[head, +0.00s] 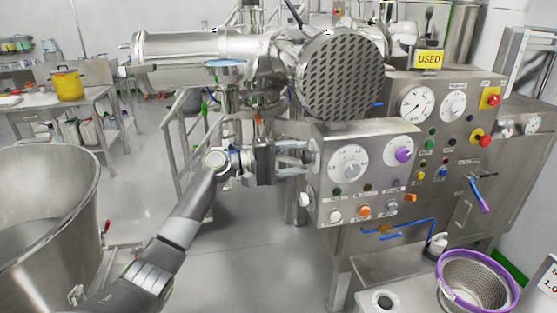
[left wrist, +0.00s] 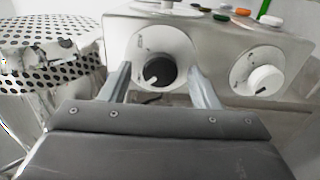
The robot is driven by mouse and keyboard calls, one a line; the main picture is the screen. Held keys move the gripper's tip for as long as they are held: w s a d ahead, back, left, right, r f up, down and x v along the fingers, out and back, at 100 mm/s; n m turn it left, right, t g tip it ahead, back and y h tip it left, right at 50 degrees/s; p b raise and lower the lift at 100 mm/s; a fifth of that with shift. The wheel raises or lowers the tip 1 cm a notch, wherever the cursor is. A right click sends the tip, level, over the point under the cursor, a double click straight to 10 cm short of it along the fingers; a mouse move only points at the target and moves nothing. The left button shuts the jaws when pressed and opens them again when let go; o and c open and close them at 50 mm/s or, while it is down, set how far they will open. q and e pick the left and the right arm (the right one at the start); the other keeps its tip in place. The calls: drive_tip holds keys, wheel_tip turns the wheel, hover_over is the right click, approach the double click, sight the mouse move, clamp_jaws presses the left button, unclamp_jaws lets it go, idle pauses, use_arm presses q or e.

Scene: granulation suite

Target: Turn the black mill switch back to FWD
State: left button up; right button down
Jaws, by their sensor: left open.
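The black mill switch (left wrist: 159,70) shows in the left wrist view as a black knob on a round light plate. Its white mark points to the lower left; the plate's lettering is too small to read. My left gripper (left wrist: 163,88) is open, with one finger on each side of the knob. A gap seems to show on both sides, and I cannot tell whether either finger touches. In the head view my left gripper (head: 292,158) is at the left side of the steel control box (head: 370,141), where the black switch is hidden. My right gripper is not in view.
A white knob (left wrist: 265,80) on its own plate sits right of the black switch in the left wrist view. The box front carries a large dial (head: 348,161), a purple knob (head: 403,155) and coloured buttons. The perforated drum (head: 341,75) is above. A steel bowl (head: 45,215) stands left.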

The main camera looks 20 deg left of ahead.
use_arm(q)
drive_tip(key=b+v, duration=0.7)
drive_tip(key=v, duration=1)
drive_tip(key=shift+s+a, duration=0.1)
